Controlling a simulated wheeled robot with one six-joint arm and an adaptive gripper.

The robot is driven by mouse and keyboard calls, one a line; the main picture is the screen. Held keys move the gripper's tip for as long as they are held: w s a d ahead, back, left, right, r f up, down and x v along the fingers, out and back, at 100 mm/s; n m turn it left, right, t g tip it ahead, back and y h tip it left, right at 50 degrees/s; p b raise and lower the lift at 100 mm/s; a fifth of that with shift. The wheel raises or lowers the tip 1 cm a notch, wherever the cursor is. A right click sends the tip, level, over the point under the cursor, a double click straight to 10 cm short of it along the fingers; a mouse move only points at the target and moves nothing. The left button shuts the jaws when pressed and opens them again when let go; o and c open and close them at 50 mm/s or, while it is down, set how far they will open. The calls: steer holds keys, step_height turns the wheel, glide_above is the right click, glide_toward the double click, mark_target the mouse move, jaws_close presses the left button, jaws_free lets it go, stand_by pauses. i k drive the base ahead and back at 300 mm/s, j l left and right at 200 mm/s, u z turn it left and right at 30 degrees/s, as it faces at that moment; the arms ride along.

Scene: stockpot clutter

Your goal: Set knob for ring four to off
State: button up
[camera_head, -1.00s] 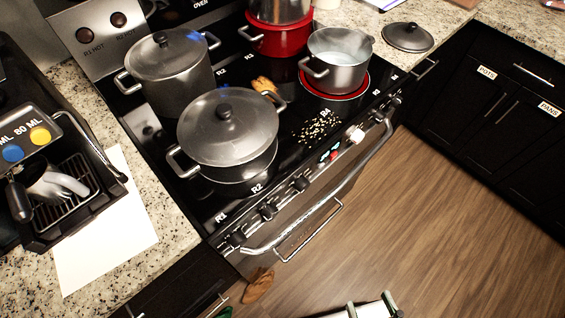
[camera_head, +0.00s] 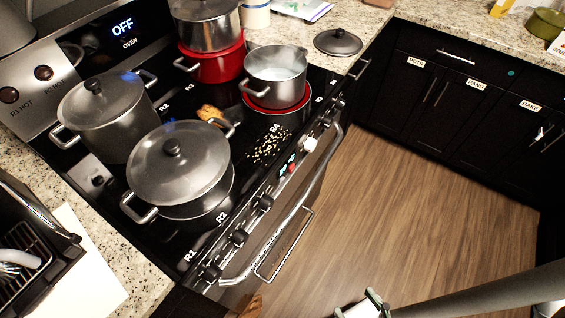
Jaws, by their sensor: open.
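The stove's front panel carries a row of knobs. A pale knob (camera_head: 310,145) stands out in the right half, just right of a small lit display (camera_head: 287,164). Several black knobs, such as one at the left end (camera_head: 210,272), sit along the same panel. Ring four (camera_head: 275,108), near the R4 label, glows red under an open steel pot (camera_head: 276,73) of cloudy liquid. Which knob serves ring four is not readable. My gripper (camera_head: 358,304) shows partly at the bottom edge, open and empty, over the floor and well away from the knobs.
A lidded pot (camera_head: 178,165) and a tall lidded pot (camera_head: 103,110) stand on the left rings. A red pot (camera_head: 215,64) is at the back. Small grains (camera_head: 268,146) lie near R4. The oven handle (camera_head: 290,215) juts out below the knobs. The wooden floor (camera_head: 400,210) is clear.

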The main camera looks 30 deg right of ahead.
mark_target(341, 104)
steer(key=i+z, duration=0.15)
steer(key=z, duration=0.3)
steer(key=i+j+z, duration=0.15)
steer(key=z, duration=0.3)
steer(key=i+j+z, duration=0.15)
steer(key=z, duration=0.3)
